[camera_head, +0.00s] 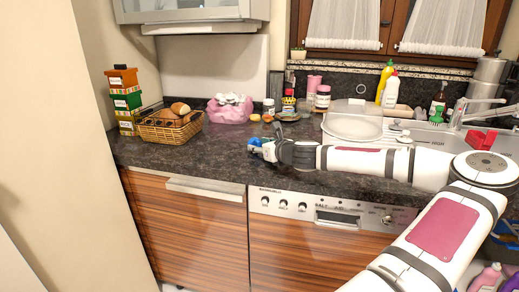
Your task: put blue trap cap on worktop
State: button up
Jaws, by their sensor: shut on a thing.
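My gripper (259,149) reaches in from the right over the dark worktop (205,165), near its front edge. It is shut on a small blue thing, the blue trap cap (254,142), which shows at the fingertips. The fingers hide part of the cap. The cap is over the worktop; I cannot tell whether it touches the surface.
A bread basket (167,130) and stacked boxes (124,100) stand at the left. A pink bag (230,110), jars (322,97) and bottles (390,90) stand at the back. A sink (425,135) is at the right. The worktop left of my gripper is clear.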

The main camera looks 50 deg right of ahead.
jog(key=shift+f, duration=0.15)
jog(key=o, duration=1.3)
jog(key=shift+r, duration=0.25)
jog(key=p+v, duration=0.2)
jog(key=v, duration=1)
jog(key=shift+a, duration=0.1)
